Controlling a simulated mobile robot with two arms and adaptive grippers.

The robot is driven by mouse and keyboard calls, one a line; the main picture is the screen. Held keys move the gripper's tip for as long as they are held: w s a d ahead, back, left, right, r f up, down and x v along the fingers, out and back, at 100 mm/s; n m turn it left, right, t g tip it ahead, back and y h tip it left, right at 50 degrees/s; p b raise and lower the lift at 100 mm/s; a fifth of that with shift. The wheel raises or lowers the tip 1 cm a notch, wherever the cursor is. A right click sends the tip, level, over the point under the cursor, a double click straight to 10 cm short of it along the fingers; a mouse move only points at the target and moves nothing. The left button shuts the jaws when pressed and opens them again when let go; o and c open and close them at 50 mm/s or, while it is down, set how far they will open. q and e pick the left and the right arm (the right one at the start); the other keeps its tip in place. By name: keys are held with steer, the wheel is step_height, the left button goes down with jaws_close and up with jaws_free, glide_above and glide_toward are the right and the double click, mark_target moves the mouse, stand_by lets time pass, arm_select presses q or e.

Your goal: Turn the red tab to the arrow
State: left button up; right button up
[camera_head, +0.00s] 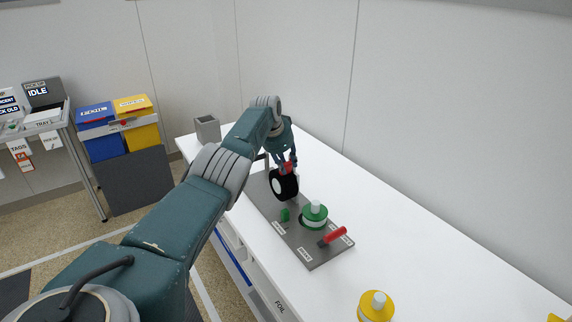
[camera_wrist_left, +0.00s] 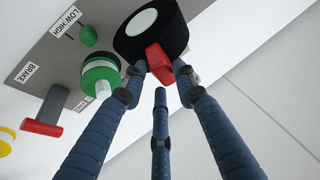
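The red tab (camera_wrist_left: 158,62) sticks out from the rim of a black wheel with a white centre (camera_wrist_left: 142,22). In the head view the wheel (camera_head: 290,187) stands on the grey panel, with the tab (camera_head: 288,167) at its upper side. My left gripper (camera_wrist_left: 160,72) has its dark blue fingers at the tab, one on each side and a third below. The fingers are very close to the tab; whether they press on it is not clear. In the head view the left gripper (camera_head: 287,164) reaches down over the wheel. I cannot make out an arrow. My right gripper is not in view.
The grey panel (camera_head: 316,257) lies on a white table (camera_head: 410,230). It carries a green spool (camera_head: 314,219), a small green knob (camera_head: 285,214) and a red-handled lever (camera_head: 336,236). A yellow spool (camera_head: 376,307) stands nearer. A grey cup (camera_head: 207,129) stands at the far end.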

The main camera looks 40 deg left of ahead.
arm_select(q)
steer(key=shift+s+d+r, duration=0.1)
steer(key=shift+d+r, duration=0.05)
steer(key=shift+r, duration=0.1)
steer(key=shift+s+r, duration=0.2)
steer(key=shift+r, duration=0.3)
steer(key=v, duration=1.1)
steer(key=shift+s, duration=0.1)
